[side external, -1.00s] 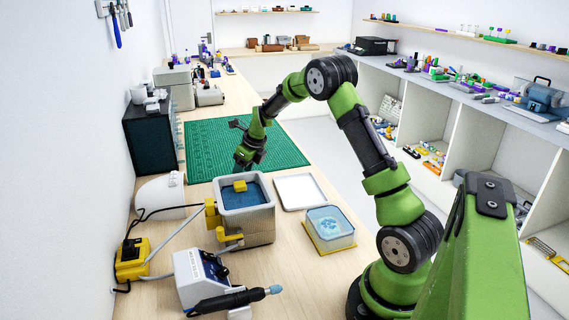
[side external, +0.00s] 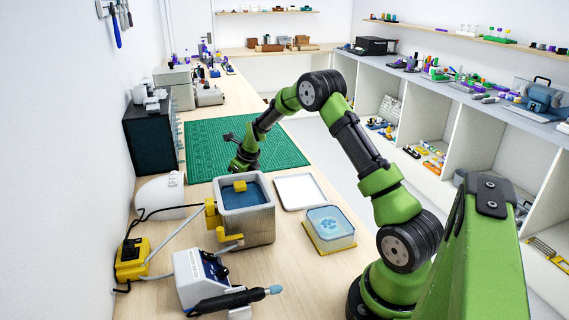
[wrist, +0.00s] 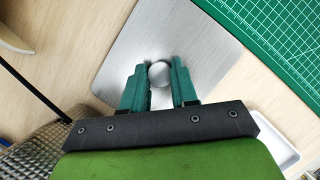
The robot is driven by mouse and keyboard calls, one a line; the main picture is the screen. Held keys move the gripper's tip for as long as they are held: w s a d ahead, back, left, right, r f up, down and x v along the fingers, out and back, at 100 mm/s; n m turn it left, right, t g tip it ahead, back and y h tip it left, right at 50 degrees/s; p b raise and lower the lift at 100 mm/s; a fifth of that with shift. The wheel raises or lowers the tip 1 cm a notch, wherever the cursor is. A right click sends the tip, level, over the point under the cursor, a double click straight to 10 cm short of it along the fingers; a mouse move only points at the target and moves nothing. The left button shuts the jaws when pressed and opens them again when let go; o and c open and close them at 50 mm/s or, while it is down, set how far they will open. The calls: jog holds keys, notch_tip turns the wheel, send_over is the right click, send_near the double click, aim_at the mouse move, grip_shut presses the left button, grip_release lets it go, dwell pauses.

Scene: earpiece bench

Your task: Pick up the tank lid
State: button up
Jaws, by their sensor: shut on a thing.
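The tank lid (wrist: 140,40) is a flat brushed-metal plate with a round knob (wrist: 160,72), seen in the wrist view. My gripper (wrist: 159,82) has its two green fingers shut on the knob, one on each side. The plate is over or on the wooden bench; I cannot tell whether it touches. In the side view my gripper (side external: 240,167) is low behind the tank, and the lid is hidden there. The tank (side external: 249,229) is a grey box, open on top, with blue liquid and a yellow block (side external: 239,186) inside.
A green cutting mat (side external: 220,145) lies behind my gripper. A white tray (side external: 299,191) and a clear container (side external: 330,226) stand right of the tank. A soldering-type unit (side external: 197,278) and cables are in front left. A white rounded cover (side external: 158,197) is at left.

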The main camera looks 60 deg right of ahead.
grip_shut()
jog(key=shift+r, duration=0.55)
notch_tip(320, 180, up, 17)
